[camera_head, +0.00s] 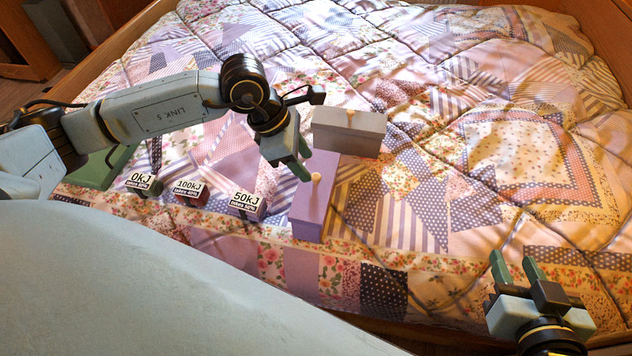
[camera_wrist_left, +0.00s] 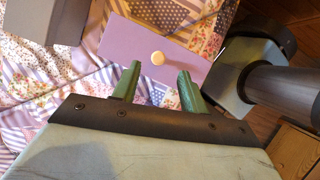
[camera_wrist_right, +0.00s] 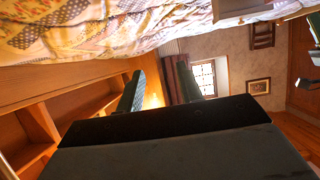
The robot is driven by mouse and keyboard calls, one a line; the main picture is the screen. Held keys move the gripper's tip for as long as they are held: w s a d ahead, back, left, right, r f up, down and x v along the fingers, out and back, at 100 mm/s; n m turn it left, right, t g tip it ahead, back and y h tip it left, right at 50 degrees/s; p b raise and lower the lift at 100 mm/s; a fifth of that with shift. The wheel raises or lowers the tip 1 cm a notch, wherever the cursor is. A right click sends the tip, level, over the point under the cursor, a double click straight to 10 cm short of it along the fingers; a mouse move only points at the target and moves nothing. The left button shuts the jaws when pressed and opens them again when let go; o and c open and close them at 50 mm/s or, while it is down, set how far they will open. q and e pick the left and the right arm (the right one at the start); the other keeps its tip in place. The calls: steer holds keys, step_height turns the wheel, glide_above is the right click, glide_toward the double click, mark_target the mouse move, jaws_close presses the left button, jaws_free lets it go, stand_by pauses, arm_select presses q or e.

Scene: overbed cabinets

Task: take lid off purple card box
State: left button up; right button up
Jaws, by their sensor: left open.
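The purple card box (camera_head: 312,205) stands on the quilt, long side running toward me, with its lid on. A pale round knob (camera_head: 316,177) sits on the lid; it also shows in the left wrist view (camera_wrist_left: 157,58). My left gripper (camera_head: 304,162) is open and empty, just beside and above the box, with its green fingertips near the knob. In the left wrist view the fingertips (camera_wrist_left: 160,78) point at the knob, which lies just beyond the gap between them. My right gripper (camera_head: 516,268) is open and empty at the lower right, away from the box.
A grey box (camera_head: 348,136) with a similar knob stands just behind the purple box. Small labelled blocks, 0kJ (camera_head: 146,184), 100kJ (camera_head: 190,192) and 50kJ (camera_head: 247,205), stand to the left, near a green box (camera_head: 100,168). The quilt (camera_head: 480,150) at right is clear.

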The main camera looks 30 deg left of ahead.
mark_target(316, 176)
arm_select(q)
steer(key=b+x, duration=0.2)
steer(key=x, duration=0.2)
steer(key=shift+w+f, duration=0.2)
steer(key=shift+f, duration=0.05)
steer(key=shift+d+f, duration=0.1)
jaws_close()
arm_select(e)
step_height(316, 176, up, 9)
steer(key=w+a+t+y, duration=0.1)
steer(key=a+t+y, duration=0.1)
steer(key=t, duration=0.4)
steer(key=shift+w, duration=0.3)
steer(key=shift+a, duration=0.1)
